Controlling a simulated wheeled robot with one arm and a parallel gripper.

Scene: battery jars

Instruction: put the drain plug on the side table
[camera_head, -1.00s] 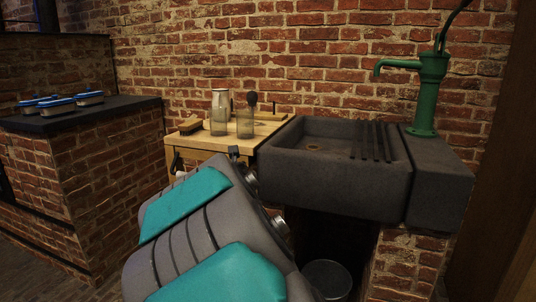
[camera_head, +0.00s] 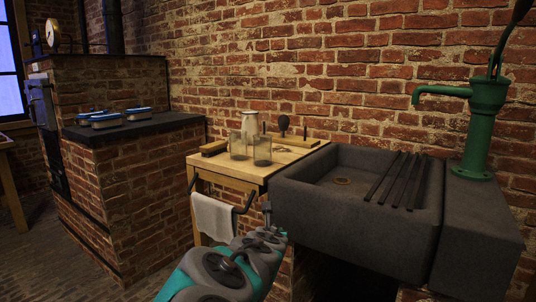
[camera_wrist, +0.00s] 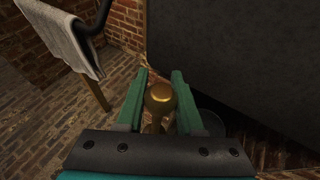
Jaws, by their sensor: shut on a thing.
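The drain plug (camera_wrist: 160,98) is a round brass knob with a narrower stem below it. It sits between the two green fingers of my gripper (camera_wrist: 160,76) in the wrist view, which are shut on it. In the head view, my gripper (camera_head: 268,214) is in front of the sink's left end, below the tabletop, and the plug cannot be made out there. The side table (camera_head: 242,173) is a light wooden table left of the sink, with two glass jars (camera_head: 238,147) (camera_head: 262,151), a pale bottle (camera_head: 250,124) and a brush (camera_head: 214,148) on it.
A dark stone sink (camera_head: 330,215) with a drain hole and bars stands right of the table, beside a green pump (camera_head: 482,125). A white towel (camera_head: 212,217) hangs on a rail at the table's front. A brick stove (camera_head: 150,180) stands left.

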